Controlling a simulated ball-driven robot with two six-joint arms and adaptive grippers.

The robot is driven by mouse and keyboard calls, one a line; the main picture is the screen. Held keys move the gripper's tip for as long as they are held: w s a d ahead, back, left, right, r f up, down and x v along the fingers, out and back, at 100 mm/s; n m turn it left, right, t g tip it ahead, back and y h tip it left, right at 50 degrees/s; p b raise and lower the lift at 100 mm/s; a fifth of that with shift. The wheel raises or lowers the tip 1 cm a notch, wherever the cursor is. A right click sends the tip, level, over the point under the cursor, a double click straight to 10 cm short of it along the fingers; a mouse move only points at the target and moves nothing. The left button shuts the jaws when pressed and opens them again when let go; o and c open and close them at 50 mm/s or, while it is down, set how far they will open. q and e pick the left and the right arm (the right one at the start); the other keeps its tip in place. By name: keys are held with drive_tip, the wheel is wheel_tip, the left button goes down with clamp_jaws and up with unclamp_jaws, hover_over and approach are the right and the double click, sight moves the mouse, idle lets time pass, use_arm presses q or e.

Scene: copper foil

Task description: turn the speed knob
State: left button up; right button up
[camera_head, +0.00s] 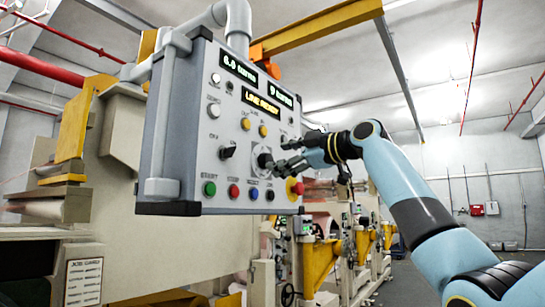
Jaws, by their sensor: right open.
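A grey control panel (190,110) hangs at the centre of the head view. A black knob (264,160) on a pale round dial plate sits in its lower right part; it looks like the speed knob, but its label is not readable. My right gripper (282,166) is open, with its fingers pointing left at this knob and overlapping the dial's right side. I cannot tell whether the fingers touch the knob. My left gripper is out of view.
Another black knob (228,152) is further left on the panel. Below are a green button (209,188), red, blue and black buttons, and a red emergency stop (295,188) close under my right gripper. Displays (262,103) glow above. Machinery stands left and behind.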

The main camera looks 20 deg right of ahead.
sight(269, 160)
drive_tip(key=shift+p+x, duration=0.35)
drive_tip(key=shift+x, duration=1.6)
drive_tip(key=c, duration=1.1)
